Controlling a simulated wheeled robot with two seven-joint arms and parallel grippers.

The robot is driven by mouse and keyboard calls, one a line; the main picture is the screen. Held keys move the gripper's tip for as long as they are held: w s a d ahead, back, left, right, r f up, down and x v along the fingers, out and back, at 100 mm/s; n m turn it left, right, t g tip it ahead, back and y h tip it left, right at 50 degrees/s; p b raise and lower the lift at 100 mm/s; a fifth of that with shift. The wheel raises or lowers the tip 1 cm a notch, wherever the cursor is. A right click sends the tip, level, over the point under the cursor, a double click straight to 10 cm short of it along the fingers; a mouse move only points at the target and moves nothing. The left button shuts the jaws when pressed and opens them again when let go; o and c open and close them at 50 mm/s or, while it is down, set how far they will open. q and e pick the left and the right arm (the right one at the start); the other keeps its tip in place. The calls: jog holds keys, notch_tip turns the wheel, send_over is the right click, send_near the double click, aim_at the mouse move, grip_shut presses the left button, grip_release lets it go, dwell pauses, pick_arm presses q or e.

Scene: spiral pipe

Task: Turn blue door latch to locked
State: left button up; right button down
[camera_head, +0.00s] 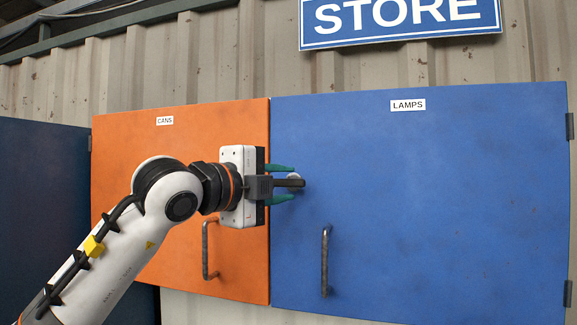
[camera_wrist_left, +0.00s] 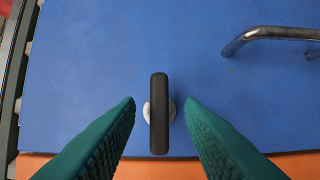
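The blue door (camera_head: 430,200), labelled LAMPS, is closed. Its latch (camera_head: 291,183) is a dark bar on a round pale mount near the door's left edge. The bar lies about horizontal in the head view, its left part hidden by my gripper. In the left wrist view the latch (camera_wrist_left: 159,125) stands lengthwise, one end near the orange seam. My left gripper (camera_head: 281,184) is open, its green fingers above and below the bar. In the left wrist view the fingertips (camera_wrist_left: 159,102) flank the bar with a gap on each side. My right gripper is not in view.
An orange door (camera_head: 150,240), labelled CANS, adjoins on the left with a metal pull handle (camera_head: 206,250). The blue door has its own pull handle (camera_head: 325,260), which also shows in the left wrist view (camera_wrist_left: 265,33). A STORE sign (camera_head: 400,20) hangs above.

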pick_arm(q)
jog(key=shift+p+x, duration=0.35)
jog(key=shift+x, duration=0.85)
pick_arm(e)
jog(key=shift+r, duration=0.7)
pick_arm(q)
grip_shut()
